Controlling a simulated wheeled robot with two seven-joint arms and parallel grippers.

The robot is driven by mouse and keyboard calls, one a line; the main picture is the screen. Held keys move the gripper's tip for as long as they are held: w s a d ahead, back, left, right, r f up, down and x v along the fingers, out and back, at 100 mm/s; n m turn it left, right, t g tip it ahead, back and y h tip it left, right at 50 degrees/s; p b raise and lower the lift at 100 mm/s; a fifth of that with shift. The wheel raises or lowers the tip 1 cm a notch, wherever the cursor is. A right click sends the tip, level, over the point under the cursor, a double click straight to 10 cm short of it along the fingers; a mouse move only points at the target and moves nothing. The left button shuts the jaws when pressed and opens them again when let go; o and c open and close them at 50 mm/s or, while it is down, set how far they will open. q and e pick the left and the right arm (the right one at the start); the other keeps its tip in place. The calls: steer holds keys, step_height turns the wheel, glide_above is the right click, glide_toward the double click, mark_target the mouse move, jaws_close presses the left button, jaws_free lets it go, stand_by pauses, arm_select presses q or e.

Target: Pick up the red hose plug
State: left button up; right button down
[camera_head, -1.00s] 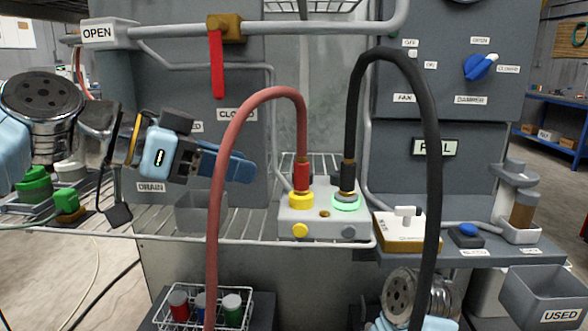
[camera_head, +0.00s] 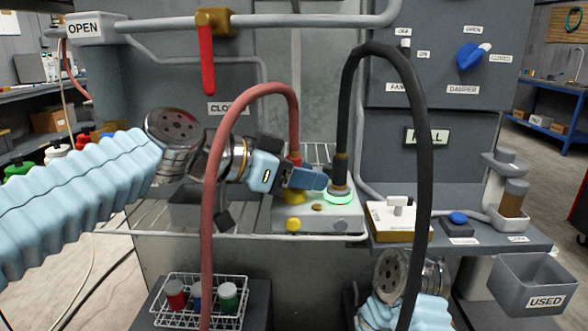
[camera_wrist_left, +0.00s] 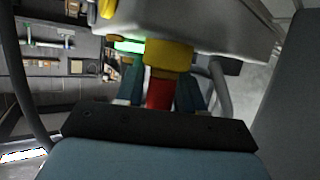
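The red hose plug (camera_head: 295,158) stands upright in the yellow socket (camera_head: 293,193) on the left of a pale grey block, with the red hose arching up from it. My left gripper (camera_head: 308,178) is at the plug and hides most of its lower part in the head view. In the left wrist view the red plug (camera_wrist_left: 160,95) lies between the two blue fingers (camera_wrist_left: 160,88), with the yellow socket (camera_wrist_left: 168,55) just beyond. The fingers stand apart, one on each side, with at most a thin gap. My right gripper is not visible.
The black hose (camera_head: 425,150) plugs into a green-lit socket (camera_head: 339,196) close to the right of my left fingers. The red hose (camera_head: 208,225) hangs in front of my left wrist. A wire basket (camera_head: 205,281) with jars is below; a grey USED bin (camera_head: 540,280) is at right.

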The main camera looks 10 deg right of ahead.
arm_select(q)
jaws_close()
steer(key=shift+r, duration=0.1)
